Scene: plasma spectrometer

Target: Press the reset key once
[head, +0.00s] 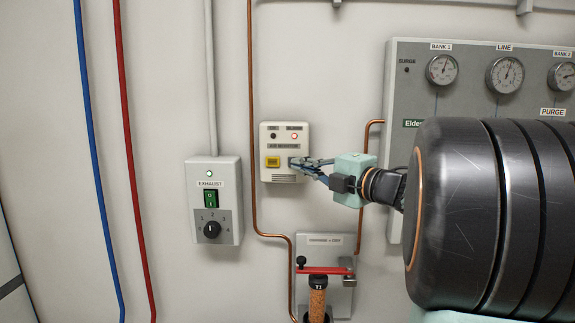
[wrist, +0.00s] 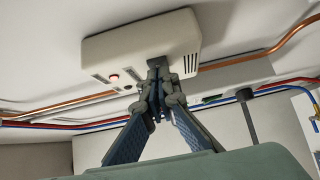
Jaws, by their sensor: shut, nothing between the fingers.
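A cream wall box (head: 290,175), its label seeming to read "AIR MONITOR", hangs left of my arm. It has a dark lamp and a lit red lamp (head: 294,136) on top and a yellow key (head: 272,162) at lower left. My gripper (head: 293,162) is shut and empty, with its fingertips at the box's lower right face. They cover what is there, and the reset key cannot be made out. In the wrist view the fingertips (wrist: 157,66) overlap the box (wrist: 130,40); I cannot tell whether they touch it. The lit lamp (wrist: 114,77) shows left of them.
An exhaust switch box (head: 230,225) with a green rocker and a black knob is at the left. A red-levered valve plate (head: 325,247) is below. A gauge panel (head: 400,100) is at the right. A copper pipe (head: 251,90) runs just left of the monitor.

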